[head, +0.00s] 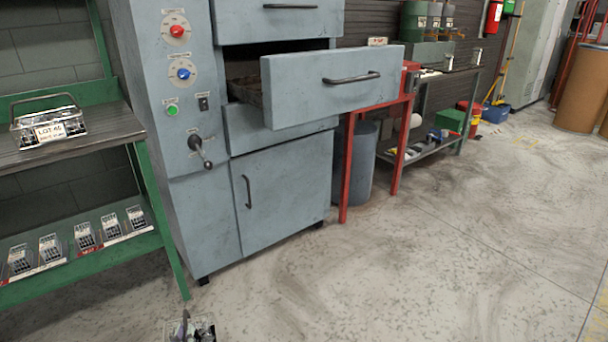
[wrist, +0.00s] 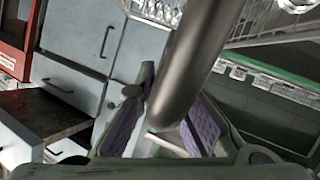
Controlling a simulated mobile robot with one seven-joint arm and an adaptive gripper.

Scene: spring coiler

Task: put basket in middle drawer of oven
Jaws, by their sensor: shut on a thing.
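My gripper (wrist: 166,108) is shut on the thick dark handle of a wire basket (wrist: 255,32); the handle runs between its two purple-padded fingers. Metal parts show inside this basket. The grey-blue oven (head: 180,100) stands left of centre. Its middle drawer (head: 325,92) is pulled out, and its inside shows only in part. The pulled-out drawer (wrist: 45,112) also appears at the left of the wrist view.
A green-framed shelf (head: 66,158) stands left of the oven, with a basket labelled LOT 46 (head: 48,125) on top and several small boxes below. A red-legged table (head: 376,108) and a bin (head: 358,158) stand right of the oven. The floor in front is clear.

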